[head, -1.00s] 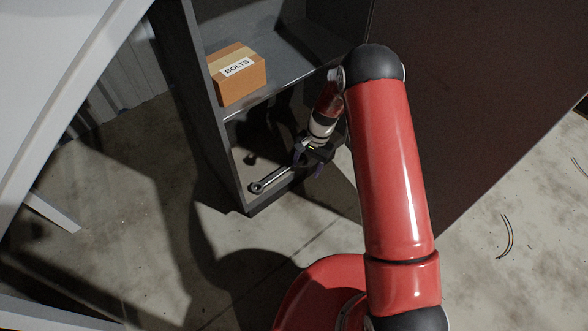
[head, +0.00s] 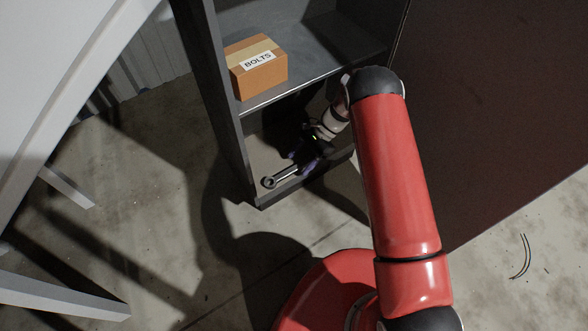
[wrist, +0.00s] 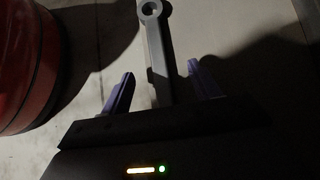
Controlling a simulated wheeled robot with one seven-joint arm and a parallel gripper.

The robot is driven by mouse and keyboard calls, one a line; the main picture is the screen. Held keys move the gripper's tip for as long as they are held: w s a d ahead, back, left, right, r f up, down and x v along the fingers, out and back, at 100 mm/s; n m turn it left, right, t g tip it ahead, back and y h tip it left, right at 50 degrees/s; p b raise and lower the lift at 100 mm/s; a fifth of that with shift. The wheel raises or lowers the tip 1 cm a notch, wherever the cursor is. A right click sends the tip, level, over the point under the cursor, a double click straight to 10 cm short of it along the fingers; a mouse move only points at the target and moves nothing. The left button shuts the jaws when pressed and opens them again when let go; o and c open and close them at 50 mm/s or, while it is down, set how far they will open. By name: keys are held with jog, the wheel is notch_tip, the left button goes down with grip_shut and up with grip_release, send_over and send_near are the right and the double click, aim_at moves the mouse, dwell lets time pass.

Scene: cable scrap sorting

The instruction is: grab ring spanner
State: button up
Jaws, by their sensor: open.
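The ring spanner (head: 285,175) lies on the bottom shelf of the grey cabinet, near its front edge, with its ring end to the left. In the wrist view the grey spanner (wrist: 157,50) runs up the picture, ring end at the top, its shaft passing between the two purple fingers. My gripper (wrist: 153,88) is open, one finger on each side of the shaft with gaps showing. In the head view my gripper (head: 303,160) is over the right part of the spanner, hiding that end; the area is dark.
A cardboard box labelled BOLTS (head: 259,76) sits on the shelf above. The cabinet's left side panel (head: 228,110) and upper shelf edge (head: 290,100) are close to my arm. A dark brown panel (head: 490,130) stands to the right. Thin wires (head: 526,258) lie on the floor.

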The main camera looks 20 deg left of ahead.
jog(key=shift+x, duration=0.85)
jog(key=c, duration=1.2)
jog(key=shift+c, duration=0.4)
jog(key=shift+r, duration=0.2)
